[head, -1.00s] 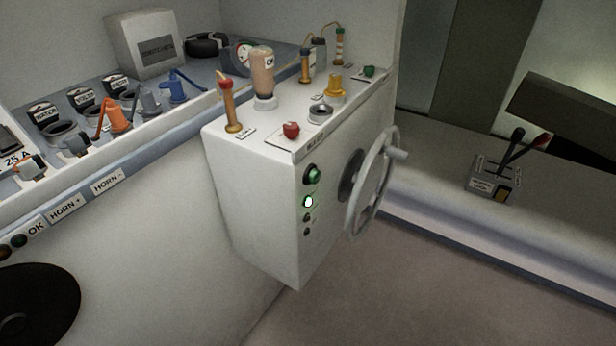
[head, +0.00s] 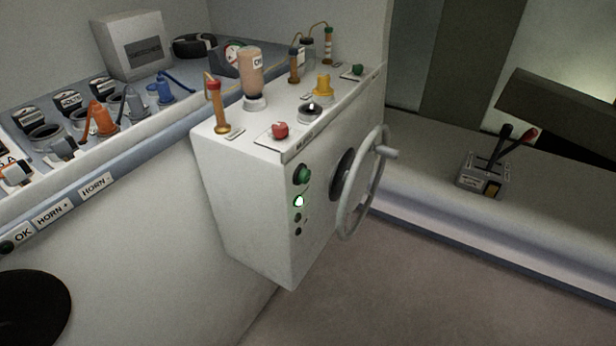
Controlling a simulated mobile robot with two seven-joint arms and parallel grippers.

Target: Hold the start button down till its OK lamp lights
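A green round button (head: 302,174) with a dark rim sits on the front face of the white console box (head: 245,200). It looks like the start button, but I cannot read a label on it. Just below it, a small lamp (head: 299,201) glows bright white-green. Below that are two small dark round fittings (head: 298,217). Nothing touches the button or covers it. Neither of my grippers is in view.
A grey handwheel (head: 362,185) juts from the box's right side. A red button (head: 280,130), a yellow fitting (head: 323,86) and a bottle (head: 251,76) stand on top. A lever unit (head: 490,172) is on the right bench. The floor in front is clear.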

